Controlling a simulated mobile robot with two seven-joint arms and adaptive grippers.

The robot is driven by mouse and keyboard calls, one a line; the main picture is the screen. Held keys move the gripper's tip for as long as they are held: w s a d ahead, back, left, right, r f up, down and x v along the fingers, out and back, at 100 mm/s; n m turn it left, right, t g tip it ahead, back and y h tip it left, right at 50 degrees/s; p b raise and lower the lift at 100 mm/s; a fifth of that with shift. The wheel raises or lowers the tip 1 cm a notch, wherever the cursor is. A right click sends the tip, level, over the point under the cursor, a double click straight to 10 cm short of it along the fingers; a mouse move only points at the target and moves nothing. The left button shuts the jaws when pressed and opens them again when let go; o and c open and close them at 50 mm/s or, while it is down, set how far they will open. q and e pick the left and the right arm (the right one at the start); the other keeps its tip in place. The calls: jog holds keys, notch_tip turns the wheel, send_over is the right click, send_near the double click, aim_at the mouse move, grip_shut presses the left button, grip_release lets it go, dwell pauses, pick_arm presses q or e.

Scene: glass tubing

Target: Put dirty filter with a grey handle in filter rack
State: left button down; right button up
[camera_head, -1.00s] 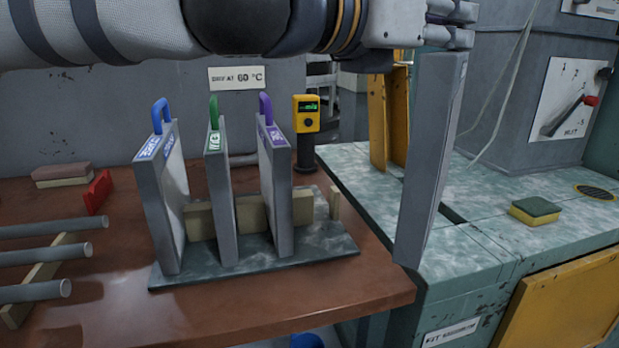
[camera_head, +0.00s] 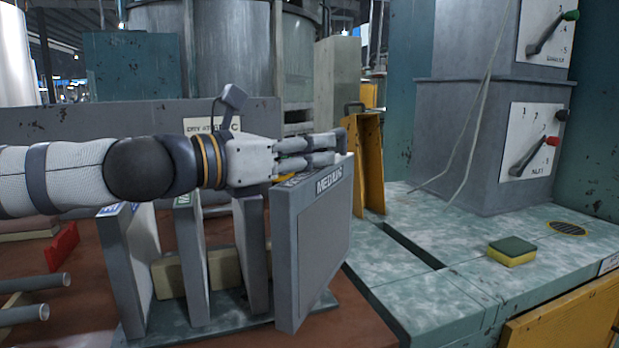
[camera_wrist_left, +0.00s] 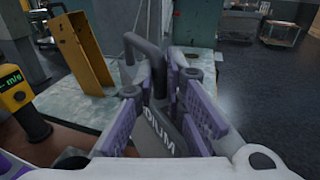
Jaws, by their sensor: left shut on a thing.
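My left gripper (camera_head: 318,151) is shut on the grey handle of a flat grey filter (camera_head: 322,235). The filter hangs upright, its face with the "MEDIUM" label partly towards me. In the left wrist view the fingers (camera_wrist_left: 155,95) close around the handle, and the filter's labelled top (camera_wrist_left: 158,138) shows below them. The filter rack (camera_head: 222,322) stands on the brown table, with three upright filters in it. The held filter overlaps the rack's right end in the head view; I cannot tell whether it touches the rack. Its lower edge is visible. My right gripper is not in view.
The nearest racked filter (camera_head: 253,250) is just left of the held one. A green stone counter (camera_head: 470,270) with a dark slot, a yellow upright frame (camera_head: 368,160) and a sponge (camera_head: 512,251) lies to the right. A yellow meter (camera_wrist_left: 15,95) shows in the left wrist view.

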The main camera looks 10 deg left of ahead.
aim_at(309, 173)
pick_arm(q)
jog(key=shift+a+f, duration=0.15)
jog(key=f, duration=0.2)
jog(key=f+b, duration=0.1)
jog(key=shift+w+a+f, duration=0.2)
jog(key=shift+f, duration=0.15)
jog(key=shift+s+r, duration=0.1)
jog(key=shift+r, duration=0.1)
jog(key=shift+f, duration=0.15)
jog(key=c, duration=1.7)
grip_release()
jog(key=shift+f, duration=0.1)
jog(key=shift+o, duration=0.2)
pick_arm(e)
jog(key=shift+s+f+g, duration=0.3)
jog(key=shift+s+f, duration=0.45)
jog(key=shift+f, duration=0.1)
